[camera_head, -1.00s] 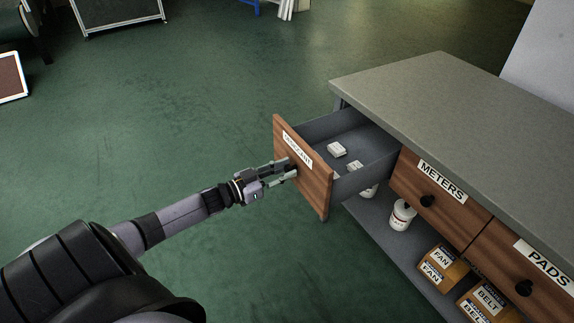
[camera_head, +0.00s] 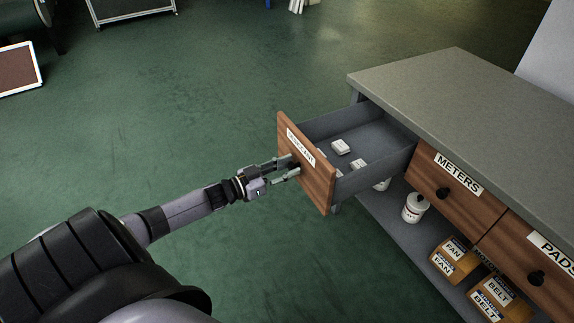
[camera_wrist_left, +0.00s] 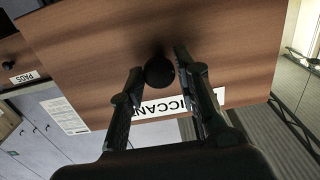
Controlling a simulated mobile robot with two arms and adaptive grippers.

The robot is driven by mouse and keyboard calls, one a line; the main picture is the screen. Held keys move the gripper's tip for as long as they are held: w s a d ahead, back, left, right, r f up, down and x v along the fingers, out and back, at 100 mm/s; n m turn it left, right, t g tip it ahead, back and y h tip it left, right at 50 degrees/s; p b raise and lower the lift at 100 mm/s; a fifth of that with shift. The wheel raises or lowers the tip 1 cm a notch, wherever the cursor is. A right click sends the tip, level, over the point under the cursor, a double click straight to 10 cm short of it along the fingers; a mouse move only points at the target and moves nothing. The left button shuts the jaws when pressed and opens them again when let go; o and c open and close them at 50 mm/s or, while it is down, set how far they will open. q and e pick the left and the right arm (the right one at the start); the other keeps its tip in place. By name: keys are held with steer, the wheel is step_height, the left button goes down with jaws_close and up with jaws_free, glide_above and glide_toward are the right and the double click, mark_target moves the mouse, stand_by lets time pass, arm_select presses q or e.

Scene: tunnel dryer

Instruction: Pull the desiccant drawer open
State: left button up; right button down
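The desiccant drawer (camera_head: 308,170) stands well out from the workbench, its wood front facing my left arm. Its label is partly covered in the head view. My left gripper (camera_head: 295,168) is at the drawer front, with a finger on each side of the round black knob (camera_wrist_left: 159,72). In the left wrist view the fingers of my left gripper (camera_wrist_left: 158,70) close around the knob, and part of the label (camera_wrist_left: 165,107) shows between and beside them. Small white packs (camera_head: 340,147) lie inside the drawer. My right gripper is not in view.
The grey-topped workbench (camera_head: 450,95) also has a shut METERS drawer (camera_head: 440,190) and a PADS drawer (camera_head: 540,262). A white jar (camera_head: 415,208) and labelled boxes (camera_head: 455,258) stand on the lower shelf (camera_head: 390,225). The green floor (camera_head: 190,110) left of the drawer is clear.

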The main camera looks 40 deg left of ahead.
arm_select(q)
steer(key=shift+o, duration=1.4)
steer(key=shift+s, duration=0.1)
steer(key=v, duration=1.1)
steer(key=shift+s+a, duration=0.2)
steer(key=shift+s, duration=0.15)
